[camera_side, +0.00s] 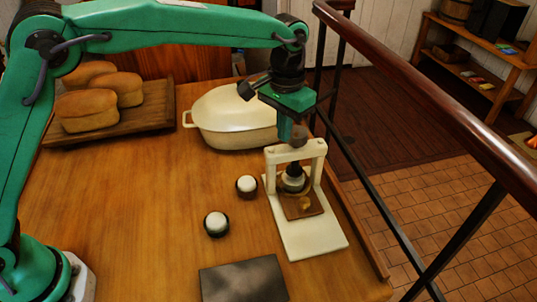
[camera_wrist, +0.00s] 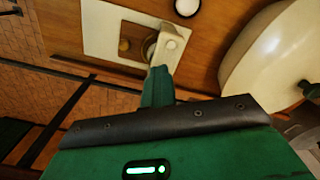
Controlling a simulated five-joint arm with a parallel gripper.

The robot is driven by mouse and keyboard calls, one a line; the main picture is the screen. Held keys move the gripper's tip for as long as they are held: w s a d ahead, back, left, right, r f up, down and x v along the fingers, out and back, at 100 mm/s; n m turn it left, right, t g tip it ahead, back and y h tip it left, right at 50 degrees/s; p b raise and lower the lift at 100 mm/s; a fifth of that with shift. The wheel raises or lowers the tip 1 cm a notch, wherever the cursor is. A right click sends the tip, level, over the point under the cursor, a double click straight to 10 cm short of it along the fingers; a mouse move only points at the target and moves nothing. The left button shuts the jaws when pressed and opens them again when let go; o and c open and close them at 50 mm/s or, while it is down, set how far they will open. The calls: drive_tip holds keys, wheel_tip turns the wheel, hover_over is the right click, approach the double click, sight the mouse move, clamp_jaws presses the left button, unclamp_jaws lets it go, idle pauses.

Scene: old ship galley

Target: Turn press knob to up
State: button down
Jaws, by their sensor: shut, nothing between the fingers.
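The press (camera_side: 312,240) is a cream frame on a pale base plate near the table's right edge. A grey-brown knob (camera_side: 299,140) appears to stand on top of its crossbar, partly covered by my gripper; I cannot tell its setting. A dark plunger (camera_side: 293,180) hangs under the crossbar above a brown plate (camera_side: 305,208). My gripper (camera_side: 287,136) is shut and empty, pointing down at the knob; I cannot tell if they touch. In the wrist view the green fingers (camera_wrist: 158,75) reach the end of the press's crossbar (camera_wrist: 172,42) and hide the knob.
A cream lidded pot (camera_side: 235,115) stands close behind the press. Two small cups with white contents (camera_side: 247,184) (camera_side: 216,222) stand to its left. A dark slab (camera_side: 243,281) lies in front. Bread loaves sit on a board (camera_side: 150,120). A railing (camera_side: 430,110) runs along the right.

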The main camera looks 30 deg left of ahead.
drive_tip(key=shift+s+d, duration=0.15)
drive_tip(key=shift+d, duration=0.7)
drive_tip(key=shift+s, duration=0.15)
drive_tip(key=shift+s, duration=0.3)
drive_tip(key=shift+r, duration=0.15)
wheel_tip(320, 180, up, 6)
drive_tip(key=shift+f, duration=0.15)
idle(0.7)
drive_tip(key=shift+a, duration=0.15)
